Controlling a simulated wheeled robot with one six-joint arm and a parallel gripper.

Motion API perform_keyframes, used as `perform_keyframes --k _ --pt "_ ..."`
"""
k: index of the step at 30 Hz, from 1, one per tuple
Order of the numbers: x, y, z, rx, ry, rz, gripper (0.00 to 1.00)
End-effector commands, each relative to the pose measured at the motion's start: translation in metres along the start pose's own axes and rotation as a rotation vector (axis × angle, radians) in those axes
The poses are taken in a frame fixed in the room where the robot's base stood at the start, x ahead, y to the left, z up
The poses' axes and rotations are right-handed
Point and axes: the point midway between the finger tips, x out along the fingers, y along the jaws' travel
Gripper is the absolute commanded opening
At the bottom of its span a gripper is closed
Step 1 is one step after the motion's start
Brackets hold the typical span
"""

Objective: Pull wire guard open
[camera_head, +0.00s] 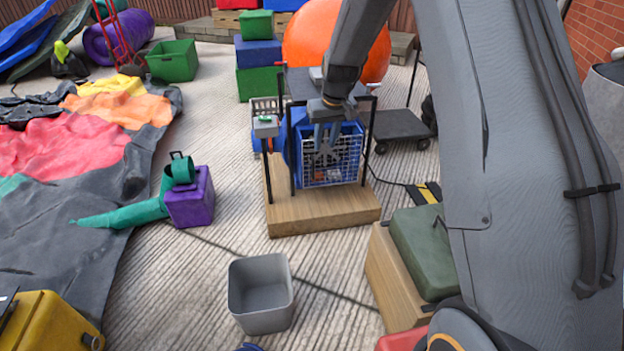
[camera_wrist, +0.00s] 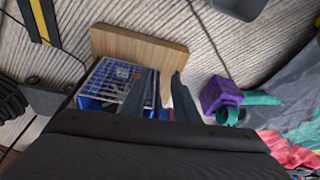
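The wire guard (camera_head: 338,172) is a pale wire grid on the front of a blue blower unit (camera_head: 291,140). The unit stands in a dark frame on a wooden base (camera_head: 275,219). I cannot tell whether the guard is fully shut. In the wrist view the guard (camera_wrist: 120,75) lies left of my fingers. My gripper (camera_head: 325,145) hangs over the top part of the guard in the head view, pointing down. Its two fingers stand apart in the wrist view (camera_wrist: 161,88) with nothing seen between them. Contact with the guard cannot be told.
A grey bin (camera_head: 261,318) stands on the ribbed floor in front. A purple box (camera_head: 190,203) with a teal tube is left of the base. A green case on a wooden crate (camera_head: 394,278) stands to the right. A dark flat trolley (camera_head: 401,125) is behind right. Cables cross the floor.

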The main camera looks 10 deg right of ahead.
Motion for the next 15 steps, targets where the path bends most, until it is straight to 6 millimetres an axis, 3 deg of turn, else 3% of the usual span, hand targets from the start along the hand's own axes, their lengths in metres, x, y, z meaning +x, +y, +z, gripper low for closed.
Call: perform_keyframes --k 1,6,10,15 --pt "0.038 0.005 -0.014 -0.005 0.011 -0.001 0.28" --pt "0.115 0.017 -0.056 -0.031 0.056 -0.002 0.28" --pt "0.162 0.025 -0.080 -0.047 0.085 -0.001 0.28" --pt "0.196 0.030 -0.097 -0.060 0.109 0.000 0.28"
